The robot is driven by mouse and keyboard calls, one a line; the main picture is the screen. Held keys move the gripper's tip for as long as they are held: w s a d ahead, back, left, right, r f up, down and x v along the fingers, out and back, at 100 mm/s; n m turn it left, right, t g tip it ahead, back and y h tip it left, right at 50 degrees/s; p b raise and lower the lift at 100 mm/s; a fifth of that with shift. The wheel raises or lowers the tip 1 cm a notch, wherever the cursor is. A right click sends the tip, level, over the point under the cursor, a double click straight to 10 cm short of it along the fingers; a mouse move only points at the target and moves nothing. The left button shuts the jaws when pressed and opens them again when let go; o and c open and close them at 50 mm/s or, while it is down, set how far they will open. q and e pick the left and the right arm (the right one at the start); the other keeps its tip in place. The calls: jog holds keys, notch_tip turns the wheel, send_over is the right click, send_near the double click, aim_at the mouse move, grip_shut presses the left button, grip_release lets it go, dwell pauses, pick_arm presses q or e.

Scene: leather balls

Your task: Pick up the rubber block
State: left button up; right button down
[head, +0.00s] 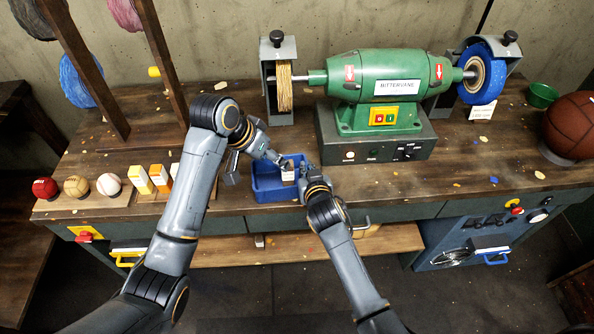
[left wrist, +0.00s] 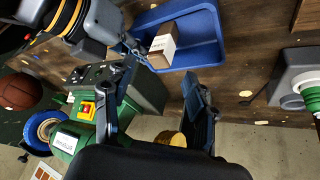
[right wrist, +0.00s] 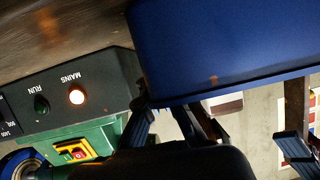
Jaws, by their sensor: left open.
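The rubber block is most likely the small brown block with a white, printed label (left wrist: 163,45). It lies in the blue bin (left wrist: 205,40), and it also shows in the head view (head: 288,173). My left gripper (head: 274,157) is open and empty above the bin's back left part, apart from the block; its fingers (left wrist: 158,92) show spread in the left wrist view. My right gripper (head: 305,168) is at the bin's right rim. Its fingers (right wrist: 172,110) are close against the bin wall (right wrist: 225,45); whether they grip the rim is unclear.
The green grinder (head: 378,90) stands right behind the bin, its base (head: 375,140) close to my right gripper. Balls (head: 76,186) and small boxes (head: 158,178) line the bench's left side. A large brown ball (head: 572,125) sits at the far right. The front right bench top is mostly clear.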

pick_arm(q)
notch_tip(320, 180, down, 5)
jog(key=a+n+g+h, duration=0.2)
jog(key=n+g+h, duration=0.1)
jog(key=n, duration=0.7)
jog(key=n+h, duration=0.6)
jog(key=n, duration=1)
send_near(288, 175)
jog(key=x, duration=0.3)
jog(key=w+r+x, duration=0.1)
jog(key=x, duration=0.5)
jog(key=shift+w+d+r, duration=0.1)
jog(key=shift+w+d, duration=0.25)
jog(key=shift+d, duration=0.1)
grip_shut()
